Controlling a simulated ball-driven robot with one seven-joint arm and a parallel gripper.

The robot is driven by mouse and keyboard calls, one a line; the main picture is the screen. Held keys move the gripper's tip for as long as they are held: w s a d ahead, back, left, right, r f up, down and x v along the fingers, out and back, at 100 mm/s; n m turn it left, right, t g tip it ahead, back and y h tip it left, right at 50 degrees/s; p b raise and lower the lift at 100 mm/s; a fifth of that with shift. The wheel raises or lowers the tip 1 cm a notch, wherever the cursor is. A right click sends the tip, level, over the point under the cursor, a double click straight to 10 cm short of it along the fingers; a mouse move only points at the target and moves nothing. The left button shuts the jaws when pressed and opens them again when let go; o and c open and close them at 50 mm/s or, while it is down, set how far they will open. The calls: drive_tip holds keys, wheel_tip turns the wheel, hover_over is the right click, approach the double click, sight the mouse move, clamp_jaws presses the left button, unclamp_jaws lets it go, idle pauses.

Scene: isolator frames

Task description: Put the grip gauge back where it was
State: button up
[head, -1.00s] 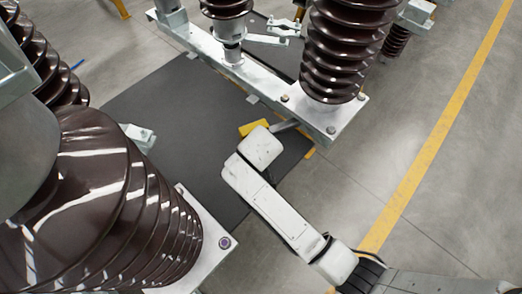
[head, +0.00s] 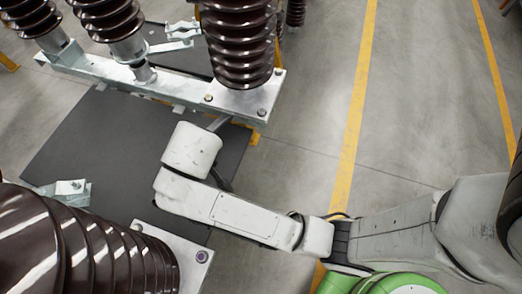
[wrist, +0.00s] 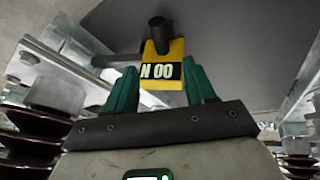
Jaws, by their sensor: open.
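The grip gauge (wrist: 163,50), a yellow block with a black knob and a black-and-white label reading "N 00", is in the middle of the wrist view. My gripper (wrist: 160,82) has two green fingers, spread apart with one on each side of the gauge's lower part. The fingers look close to it; I cannot tell whether they touch it. A dark bar (wrist: 118,60) runs left from beside the gauge; whether they join is unclear. In the head view, my white arm hides the gripper and the gauge.
A galvanised steel frame (head: 115,83) carries brown ribbed insulators (head: 240,45) along the back. A dark mat (head: 95,135) lies in front of it. Open grey floor with a yellow line (head: 352,130) lies to the right.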

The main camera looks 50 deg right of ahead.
drive_tip(key=s+d+f+g, duration=0.1)
drive_tip(key=s+d+f, duration=0.1)
drive_tip(key=s, duration=0.5)
drive_tip(key=s+d+f+g+y, duration=0.1)
drive_tip(key=s+d+f, duration=0.2)
drive_tip(key=s+d, duration=0.2)
drive_tip(key=s+d+f+g+y, duration=0.1)
drive_tip(key=s+d+f, duration=0.1)
drive_tip(key=s, duration=0.7)
drive_tip(key=shift+s+d+f, duration=0.2)
drive_tip(key=shift+s+d, duration=0.15)
drive_tip(key=shift+d, duration=0.4)
drive_tip(key=shift+c, duration=0.5)
